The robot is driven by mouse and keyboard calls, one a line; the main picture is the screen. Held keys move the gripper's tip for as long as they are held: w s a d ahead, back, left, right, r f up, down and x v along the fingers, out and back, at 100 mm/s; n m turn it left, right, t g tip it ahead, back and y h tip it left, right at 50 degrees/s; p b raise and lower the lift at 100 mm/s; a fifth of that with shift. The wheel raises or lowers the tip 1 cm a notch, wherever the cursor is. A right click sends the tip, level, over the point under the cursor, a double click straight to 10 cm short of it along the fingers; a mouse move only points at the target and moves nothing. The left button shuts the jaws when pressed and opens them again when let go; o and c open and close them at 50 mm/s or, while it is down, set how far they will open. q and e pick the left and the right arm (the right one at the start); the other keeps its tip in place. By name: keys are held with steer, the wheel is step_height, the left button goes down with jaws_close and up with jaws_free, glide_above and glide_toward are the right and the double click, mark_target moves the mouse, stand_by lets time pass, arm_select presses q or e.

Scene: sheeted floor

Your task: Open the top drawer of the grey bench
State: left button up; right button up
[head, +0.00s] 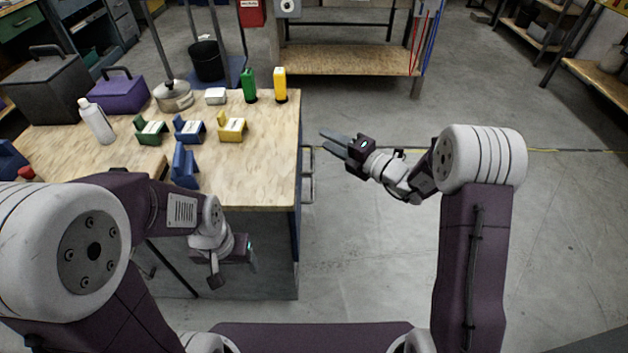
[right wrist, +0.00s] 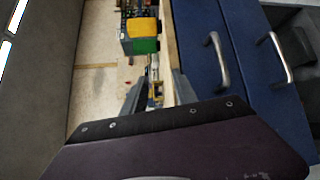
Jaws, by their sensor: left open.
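The grey bench (head: 262,180) with a light wood top stands left of centre in the head view. Its drawers face right. In the right wrist view the top drawer (right wrist: 200,22) is a blue front beside the wood top, with a curved metal handle (right wrist: 218,60). It looks closed. My right gripper (head: 324,140) is open and empty, right of the bench at about tabletop height, its fingers pointing toward the bench's drawer side. They are apart from the handle. My left gripper (head: 245,252) is low in front of the bench's near side; its fingers are hardly visible.
A second blue drawer with a handle (right wrist: 280,57) lies below the top one. Green (head: 249,85) and yellow (head: 280,84) bottles stand near the bench's far right corner. A wooden shelf (head: 345,60) stands behind. The floor right of the bench is clear.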

steer(key=m+b, duration=0.1)
steer(key=b, duration=0.3)
glide_toward(313, 158)
steer(key=shift+h, duration=0.4)
steer(key=b+x, duration=0.2)
steer(key=x, duration=0.2)
steer(key=b+x, duration=0.2)
steer(key=x, duration=0.3)
steer(key=shift+a+f, duration=0.2)
steer(key=shift+f, duration=0.05)
steer(key=shift+w+a+r, duration=0.1)
steer(key=shift+w+a, duration=0.2)
steer(key=shift+w, duration=0.05)
arm_select(q)
step_height(313, 158, down, 11)
steer(key=shift+f, duration=0.2)
arm_select(e)
jaws_close()
